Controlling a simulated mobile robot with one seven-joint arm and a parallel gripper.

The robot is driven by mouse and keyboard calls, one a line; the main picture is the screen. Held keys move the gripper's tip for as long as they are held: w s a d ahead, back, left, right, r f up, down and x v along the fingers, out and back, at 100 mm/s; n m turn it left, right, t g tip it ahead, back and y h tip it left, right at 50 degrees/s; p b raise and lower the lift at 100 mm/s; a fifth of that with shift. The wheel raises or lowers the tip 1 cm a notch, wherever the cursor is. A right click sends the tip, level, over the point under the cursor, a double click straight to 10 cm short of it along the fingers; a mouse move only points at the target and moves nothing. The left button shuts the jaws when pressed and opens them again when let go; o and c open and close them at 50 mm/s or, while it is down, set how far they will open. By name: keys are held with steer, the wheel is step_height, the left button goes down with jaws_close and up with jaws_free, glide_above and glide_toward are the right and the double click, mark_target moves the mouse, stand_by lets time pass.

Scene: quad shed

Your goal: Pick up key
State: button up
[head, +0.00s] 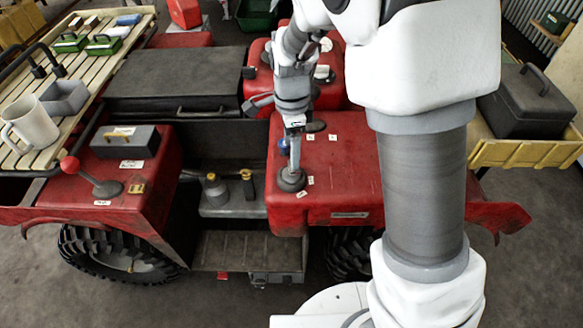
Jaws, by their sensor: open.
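My gripper (291,146) points down over the red bodywork (340,175) of the quad, just above a round dark fitting (291,180). It is open, though the gap between its fingers is hard to see. A small blue piece (282,146) shows beside the fingers; I cannot tell whether it is part of a key. No key can be made out clearly, and my gripper and arm hide part of this area. Small white labels (310,181) sit around the fitting.
A red-knobbed lever (70,165) and a grey box (125,141) are on the left fender. A slatted rack (72,93) holds a white mug (29,122) and green-based boxes. Two capped fittings (216,190) stand in the middle recess. A black case (522,103) is at right.

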mark_target(292, 171)
step_height(292, 171, down, 5)
steer(key=shift+f+b, duration=0.15)
steer(key=shift+b, duration=0.2)
jaws_close()
stand_by(0.3)
